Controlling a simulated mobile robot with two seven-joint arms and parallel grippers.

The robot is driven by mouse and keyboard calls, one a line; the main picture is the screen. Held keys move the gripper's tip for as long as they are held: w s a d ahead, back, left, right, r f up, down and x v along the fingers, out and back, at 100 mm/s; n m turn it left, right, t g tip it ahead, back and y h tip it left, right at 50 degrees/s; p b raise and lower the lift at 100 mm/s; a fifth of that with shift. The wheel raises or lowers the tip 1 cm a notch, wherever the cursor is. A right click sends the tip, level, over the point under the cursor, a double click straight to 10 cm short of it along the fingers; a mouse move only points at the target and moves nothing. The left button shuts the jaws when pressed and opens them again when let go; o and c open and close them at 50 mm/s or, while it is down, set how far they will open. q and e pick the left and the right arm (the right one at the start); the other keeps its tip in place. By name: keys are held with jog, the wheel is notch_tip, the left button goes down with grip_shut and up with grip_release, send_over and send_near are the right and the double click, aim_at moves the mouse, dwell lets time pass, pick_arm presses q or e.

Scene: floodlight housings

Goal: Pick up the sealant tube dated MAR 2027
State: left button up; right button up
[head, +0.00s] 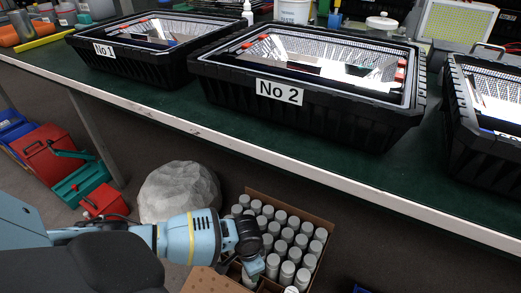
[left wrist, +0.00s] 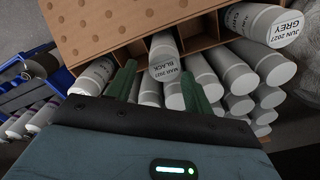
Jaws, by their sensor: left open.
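The sealant tube dated MAR 2027 (left wrist: 165,50), also marked BLACK, is grey with a pale labelled end in the left wrist view. It sits in a cardboard box (left wrist: 120,38) with dividers; the box also shows in the head view (head: 318,222). My left gripper (left wrist: 158,72) is open, its green fingers on either side of that tube's end. I cannot tell whether they touch it. In the head view my left gripper (head: 252,266) is over the box's near left part, its fingers partly hidden. My right gripper is not in view.
A tube dated JUN 2027, GREY (left wrist: 265,25), and several other tubes (left wrist: 235,75) stand close by. A grey rock-like lump (head: 180,188) is left of the box. The green workbench (head: 180,108) carries black crates, including No 2 (head: 330,118), beyond the box.

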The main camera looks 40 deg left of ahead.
aim_at(247, 283)
pick_arm(q)
jog(key=shift+w+a+f, duration=0.15)
jog(key=shift+w+f, duration=0.15)
jog(key=shift+f, duration=0.15)
jog(key=shift+f+b, duration=0.2)
jog(key=shift+b, duration=0.15)
notch_tip(247, 283, down, 2)
jog(key=shift+f+b, duration=0.15)
jog(key=shift+b, duration=0.45)
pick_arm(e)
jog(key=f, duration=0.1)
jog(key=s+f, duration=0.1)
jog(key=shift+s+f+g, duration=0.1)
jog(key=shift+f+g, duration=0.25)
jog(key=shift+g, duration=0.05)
pick_arm(q)
jog(key=f+b, duration=0.1)
jog(key=f, duration=0.1)
jog(key=f+b, duration=0.2)
jog(key=f, duration=0.1)
jog(key=shift+s+a, duration=0.15)
jog(key=shift+s, duration=0.05)
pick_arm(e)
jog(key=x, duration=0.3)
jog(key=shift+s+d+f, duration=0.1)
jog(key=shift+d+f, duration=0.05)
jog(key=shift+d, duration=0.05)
